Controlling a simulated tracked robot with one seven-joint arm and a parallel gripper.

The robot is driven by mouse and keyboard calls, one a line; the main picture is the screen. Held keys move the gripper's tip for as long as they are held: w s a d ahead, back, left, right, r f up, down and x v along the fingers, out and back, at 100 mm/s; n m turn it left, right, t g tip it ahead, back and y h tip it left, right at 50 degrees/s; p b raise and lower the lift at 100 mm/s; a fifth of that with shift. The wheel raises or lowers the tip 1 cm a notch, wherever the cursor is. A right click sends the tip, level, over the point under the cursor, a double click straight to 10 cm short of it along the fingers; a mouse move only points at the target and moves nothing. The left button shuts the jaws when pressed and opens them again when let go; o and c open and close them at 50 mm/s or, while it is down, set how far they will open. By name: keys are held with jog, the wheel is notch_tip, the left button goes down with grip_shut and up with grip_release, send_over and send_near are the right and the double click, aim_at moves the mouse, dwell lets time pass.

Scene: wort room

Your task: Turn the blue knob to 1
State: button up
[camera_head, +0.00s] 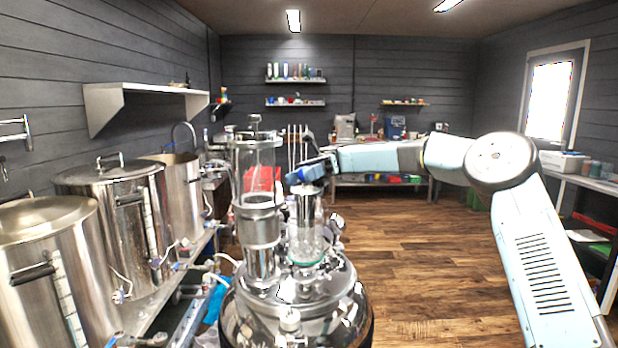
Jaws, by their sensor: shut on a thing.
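The blue knob (313,171) sits on top of a small glass and metal column (305,222) on the steel vessel in front of me. My gripper (297,177) reaches in from the right and is shut on the blue knob. My gripper's end covers part of the knob, and the number the knob points to is too small to read.
A taller glass cylinder (258,180) stands just left of the knob on the same steel vessel (300,310). Large steel kettles (125,215) line the left side. A workbench (375,183) with shelves stands at the back. The wooden floor (430,260) at right is clear.

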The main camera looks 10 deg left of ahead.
jog(key=shift+d+f+n+h, duration=0.15)
jog(key=shift+n+h, duration=1.05)
jog(key=shift+h, duration=0.7)
jog(key=o, duration=1)
jog(key=shift+s, duration=0.1)
